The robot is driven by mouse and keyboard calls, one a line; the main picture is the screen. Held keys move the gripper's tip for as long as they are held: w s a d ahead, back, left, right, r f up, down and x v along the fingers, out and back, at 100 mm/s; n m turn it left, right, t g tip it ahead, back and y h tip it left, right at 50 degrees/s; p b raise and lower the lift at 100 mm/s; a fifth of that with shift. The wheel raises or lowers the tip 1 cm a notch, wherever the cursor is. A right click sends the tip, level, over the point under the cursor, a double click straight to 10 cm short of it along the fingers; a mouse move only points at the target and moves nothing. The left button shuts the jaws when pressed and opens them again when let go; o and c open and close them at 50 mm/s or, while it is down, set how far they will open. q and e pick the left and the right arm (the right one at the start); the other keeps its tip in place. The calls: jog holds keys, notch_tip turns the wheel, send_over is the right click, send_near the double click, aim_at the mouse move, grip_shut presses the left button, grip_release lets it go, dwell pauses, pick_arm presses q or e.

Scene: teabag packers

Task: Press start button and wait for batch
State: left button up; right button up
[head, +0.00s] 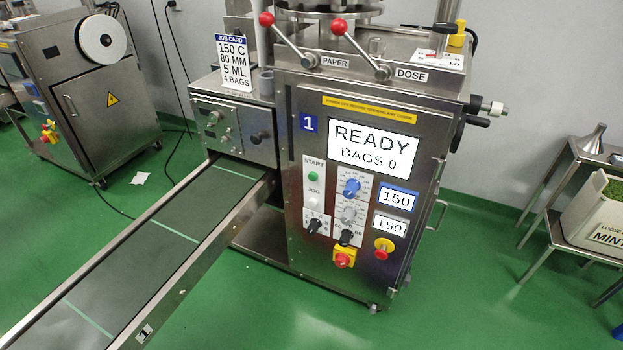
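The teabag machine (310,240) stands in the middle of the head view, marked with a blue 1. Its display (373,149) reads READY, BAGS 0. The green start button (313,176) sits under the START label on the front panel, above a white JOG button (313,201). Two small screens (397,200) both read 150. The job card (232,63) reads 150 C, 80 MM, 5 ML, 4 BAGS. The conveyor (150,245) runs from the machine to the lower left, with no bags on it. Neither of my grippers is in view.
Red-knobbed PAPER (290,39) and DOSE (360,50) levers stand on top. A second machine (90,95) stands left, a metal stand with a MINT bin (600,215) right. Green floor lies between.

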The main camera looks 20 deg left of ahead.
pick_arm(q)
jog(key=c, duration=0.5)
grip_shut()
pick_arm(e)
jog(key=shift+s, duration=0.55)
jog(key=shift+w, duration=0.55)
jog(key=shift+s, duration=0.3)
